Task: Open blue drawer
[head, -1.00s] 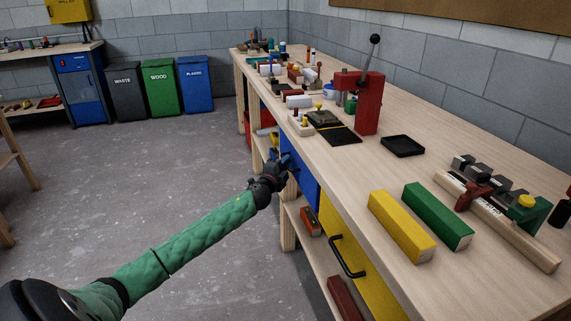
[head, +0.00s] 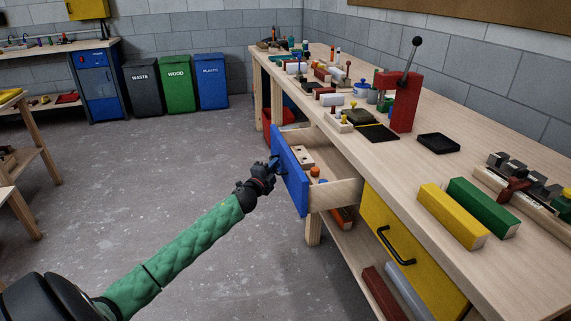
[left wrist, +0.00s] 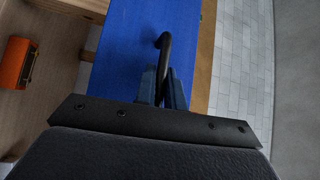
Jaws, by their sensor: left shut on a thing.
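The blue drawer (head: 291,174) stands pulled out from the workbench in the head view, its wooden side and part of its inside showing. Its blue front also fills the middle of the left wrist view (left wrist: 128,45). My left gripper (head: 270,167) is at the drawer front, shut on the black drawer handle (left wrist: 164,48). In the left wrist view its fingers (left wrist: 162,88) close around the handle bar, and part of the bar is hidden between them. Inside the drawer lie a light block with holes (head: 301,156) and an orange-topped item (head: 315,172). My right gripper is not in view.
The yellow drawer (head: 390,240) beside it is shut. The workbench top (head: 400,170) carries a yellow batten (head: 452,216), a green batten (head: 483,206) and a red press (head: 404,100). The grey floor (head: 150,180) left of the drawer is clear. Bins stand at the back wall.

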